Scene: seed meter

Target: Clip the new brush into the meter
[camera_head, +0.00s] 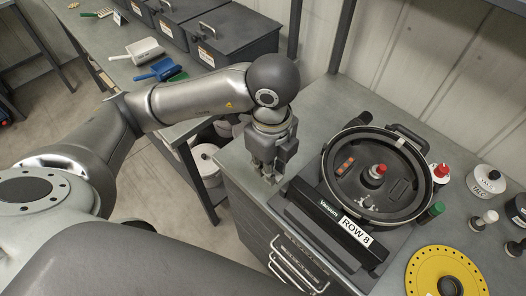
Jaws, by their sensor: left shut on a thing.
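The meter (372,203) is a dark round housing, open at the top, on the workbench at the right. Inside it are a small orange-red part (345,166) at the left and a red-topped knob (377,171) near the middle. My left gripper (268,177) points down over the bench just left of the meter, apart from it. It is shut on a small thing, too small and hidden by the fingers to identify. I cannot pick out the new brush for certain. My right gripper is not in view.
A "ROW 8" label (355,231) is on the meter's front bar. A yellow disc (424,270) lies in front. Dark boxes (232,40) and scoops stand on the far bench.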

